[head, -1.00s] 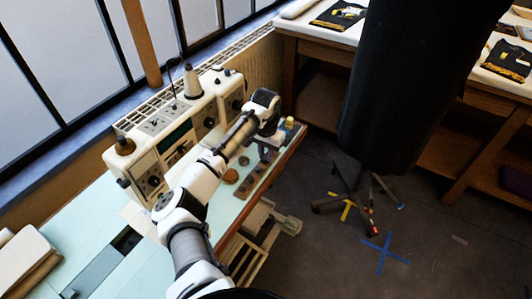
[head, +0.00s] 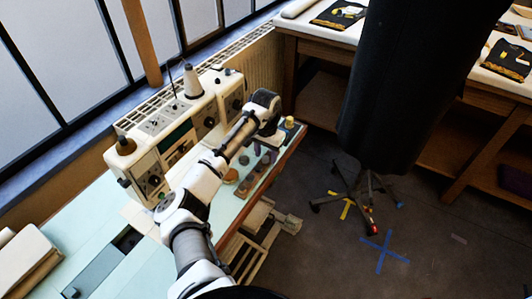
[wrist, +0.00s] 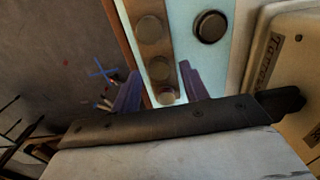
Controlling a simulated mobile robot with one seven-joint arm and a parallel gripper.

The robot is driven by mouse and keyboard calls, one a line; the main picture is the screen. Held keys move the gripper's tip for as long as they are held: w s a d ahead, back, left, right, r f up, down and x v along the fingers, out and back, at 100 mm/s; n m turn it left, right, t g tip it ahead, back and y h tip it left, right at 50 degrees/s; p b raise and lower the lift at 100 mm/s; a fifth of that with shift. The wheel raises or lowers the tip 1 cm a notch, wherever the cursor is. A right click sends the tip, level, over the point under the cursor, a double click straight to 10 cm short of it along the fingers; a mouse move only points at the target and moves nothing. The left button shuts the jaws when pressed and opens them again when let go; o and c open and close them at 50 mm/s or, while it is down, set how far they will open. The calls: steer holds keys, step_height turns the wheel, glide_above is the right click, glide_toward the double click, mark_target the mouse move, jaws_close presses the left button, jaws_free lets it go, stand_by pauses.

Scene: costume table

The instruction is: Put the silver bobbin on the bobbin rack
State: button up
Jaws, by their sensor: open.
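My gripper (wrist: 160,92) is open, with its two purple fingers apart, above the end of a brown strip that looks like the bobbin rack (wrist: 176,50). Several round discs sit along the rack. A small pale grey disc (wrist: 168,97), possibly the silver bobbin, shows between the fingers in the wrist view, partly hidden by the gripper body. I cannot tell whether it sits in the rack. Nothing is visibly gripped. In the head view, the rack (head: 256,181) lies near the table's front edge, and my gripper (head: 257,151) is above its far end.
A dark-rimmed round item (wrist: 210,26) lies on the pale blue surface beside the rack. A cream sewing machine (head: 150,152) stands along the window side. A small yellowish item (head: 289,122) is at the table's far end. The floor lies beyond the front edge.

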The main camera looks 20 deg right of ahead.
step_height(320, 180, up, 14)
steer(key=b, duration=0.2)
stand_by(0.4)
steer(key=shift+f, duration=0.15)
